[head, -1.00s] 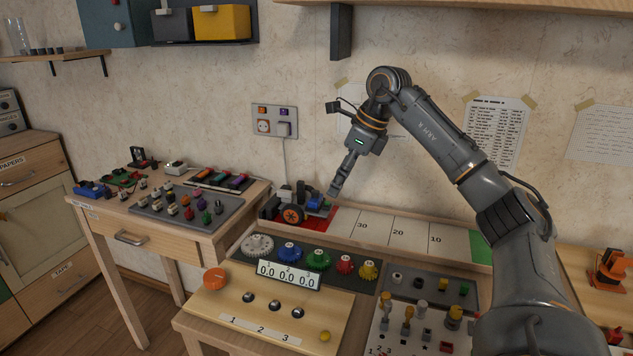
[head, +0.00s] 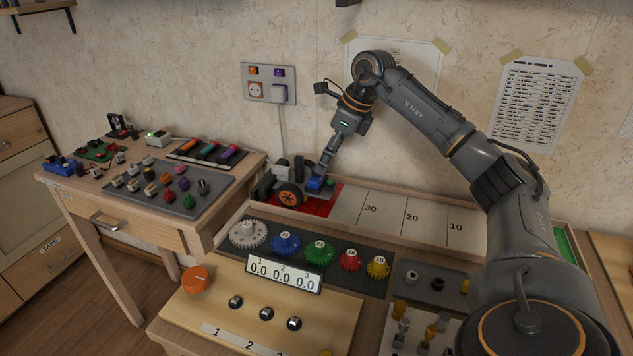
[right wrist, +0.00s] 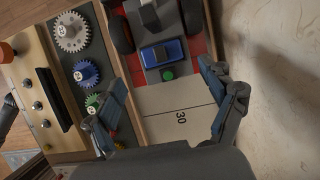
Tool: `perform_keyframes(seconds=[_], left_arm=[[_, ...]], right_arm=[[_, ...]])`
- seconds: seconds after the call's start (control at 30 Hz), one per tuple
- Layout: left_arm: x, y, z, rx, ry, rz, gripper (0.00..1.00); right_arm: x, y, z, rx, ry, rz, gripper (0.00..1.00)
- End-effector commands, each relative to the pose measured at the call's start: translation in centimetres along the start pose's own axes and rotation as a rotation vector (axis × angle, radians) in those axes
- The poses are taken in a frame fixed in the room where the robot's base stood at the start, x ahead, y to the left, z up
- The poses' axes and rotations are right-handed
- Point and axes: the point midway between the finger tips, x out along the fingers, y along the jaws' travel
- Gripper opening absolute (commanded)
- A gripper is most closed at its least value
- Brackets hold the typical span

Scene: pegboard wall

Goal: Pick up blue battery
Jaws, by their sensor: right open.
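The blue battery (head: 314,184) sits on a small dark car (head: 289,193) with orange-hubbed wheels. In the right wrist view the battery (right wrist: 162,52) lies on the car's grey deck, beside a green round button (right wrist: 168,75). My right gripper (head: 322,172) is at the car, close to the battery in the head view. In the right wrist view its two fingers (right wrist: 168,105) are spread wide and nothing is between them. The battery is ahead of the fingertips, not gripped. My left gripper is not in view.
The car stands on the red end of a numbered track (head: 385,222). A row of coloured gears (head: 319,251) and a display (head: 284,272) are in front. A table with small parts (head: 150,190) is at the left. The wall (head: 200,50) is close behind.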

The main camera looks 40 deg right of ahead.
Motion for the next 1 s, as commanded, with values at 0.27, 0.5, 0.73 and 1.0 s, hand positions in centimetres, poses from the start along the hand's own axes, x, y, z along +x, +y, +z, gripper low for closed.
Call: perform_keyframes(seconds=[0.27,0.5,0.73,1.0], left_arm=[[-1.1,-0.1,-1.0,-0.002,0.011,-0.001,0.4],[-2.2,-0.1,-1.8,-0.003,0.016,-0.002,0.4],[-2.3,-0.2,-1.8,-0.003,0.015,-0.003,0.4],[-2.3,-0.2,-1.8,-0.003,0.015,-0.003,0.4]], right_arm=[[3.2,-0.3,0.3,0.0,0.0,0.003,0.83],[5.4,-0.4,0.4,0.0,0.0,0.0,0.83],[5.4,-0.4,0.4,0.0,-0.001,0.0,0.81],[5.4,-0.4,0.4,0.0,-0.001,0.0,0.26]])
